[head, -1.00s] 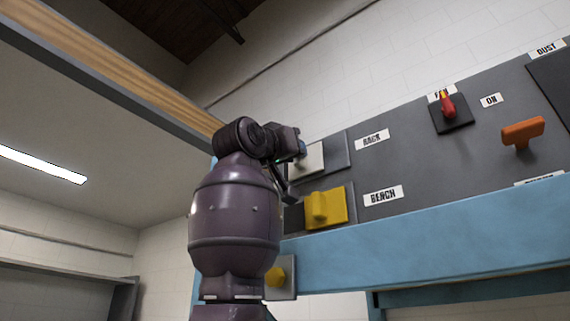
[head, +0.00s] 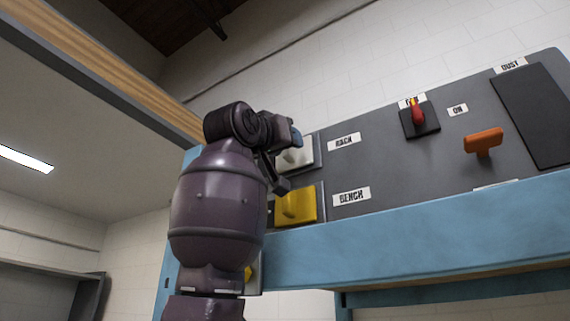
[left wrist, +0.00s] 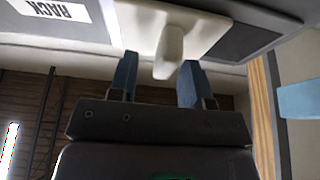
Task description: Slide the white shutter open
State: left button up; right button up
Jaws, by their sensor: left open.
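The white shutter (head: 303,160) is a small plate with a protruding handle, beside the RACK label on the grey panel. In the head view my left gripper (head: 286,160) is in front of it and hides part of it. In the left wrist view the shutter's plate (left wrist: 140,22) is at the top, with its white handle (left wrist: 168,54) pointing toward the gripper. My left gripper (left wrist: 158,80) is open, its blue fingers on either side of the handle tip, with visible gaps. My right gripper is not in view.
A yellow shutter (head: 296,206) labelled BENCH sits just below. A red-handled switch (head: 417,115), an orange handle (head: 484,141) and a dark plate (head: 537,115) are further right. A blue beam (head: 400,228) runs under the panel. A wooden beam (head: 120,80) is at upper left.

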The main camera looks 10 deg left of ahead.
pick_arm(q)
jog(key=b+v, duration=0.3)
jog(key=v, duration=0.7)
jog(key=shift+s+f, duration=0.2)
jog(key=shift+s, duration=0.15)
